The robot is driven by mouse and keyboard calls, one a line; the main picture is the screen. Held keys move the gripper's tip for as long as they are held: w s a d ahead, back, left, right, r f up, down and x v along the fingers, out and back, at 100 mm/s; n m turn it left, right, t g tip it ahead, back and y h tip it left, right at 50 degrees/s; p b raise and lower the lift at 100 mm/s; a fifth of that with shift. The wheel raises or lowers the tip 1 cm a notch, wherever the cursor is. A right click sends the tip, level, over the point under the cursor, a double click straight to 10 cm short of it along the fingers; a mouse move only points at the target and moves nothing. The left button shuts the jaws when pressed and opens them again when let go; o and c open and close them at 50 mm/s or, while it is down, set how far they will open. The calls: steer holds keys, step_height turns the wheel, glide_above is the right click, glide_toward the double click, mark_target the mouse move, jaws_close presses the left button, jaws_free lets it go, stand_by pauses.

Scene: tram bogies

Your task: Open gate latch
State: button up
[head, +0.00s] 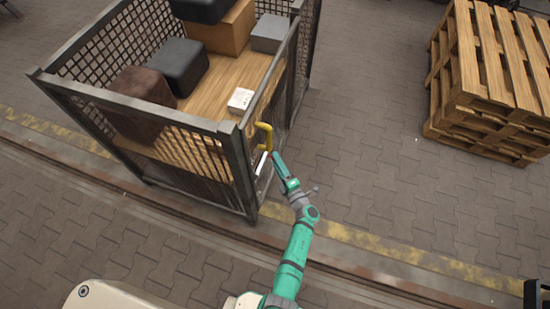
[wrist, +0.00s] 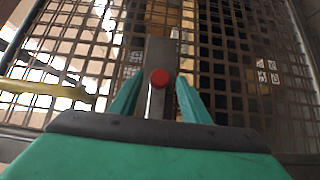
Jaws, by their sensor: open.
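The gate latch shows in the wrist view as a grey upright metal plate (wrist: 157,55) with a round red knob (wrist: 159,78), in front of the dark mesh gate (wrist: 235,60). My gripper (wrist: 158,98) is open, its two green fingers one on each side of the plate and knob as seen from the wrist. I cannot tell whether they touch it. In the head view my gripper (head: 275,157) is at the right side of the mesh cage (head: 195,123), close to a yellow handle (head: 264,138). The red knob is not visible there.
The yellow handle also shows at the left of the wrist view (wrist: 40,88). Inside the cage are boxes, including a black one (head: 180,67), and a white item (head: 240,100). Stacked wooden pallets (head: 490,75) stand at right. Paving between cage and pallets is clear.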

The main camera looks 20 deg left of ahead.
steer(key=v, duration=0.8)
stand_by(0.4)
steer(key=s+d+r+m+h, duration=0.3)
steer(key=s+r+m, duration=0.5)
steer(key=s, duration=0.3)
steer(key=s+d+r+m+t+h, duration=0.1)
steer(key=s+d+r+m+h, duration=0.2)
steer(key=s+r+m, duration=0.6)
steer(key=s+d+r+m+t+h, duration=0.1)
steer(key=s+d+r+m+h, duration=0.2)
steer(key=s, duration=1)
step_height(320, 180, up, 5)
steer(key=m+h, duration=0.3)
steer(key=m, duration=0.3)
steer(key=shift+s+d+r+m, duration=0.2)
steer(key=shift+s+d+m, duration=0.05)
steer(key=shift+d+m, duration=0.1)
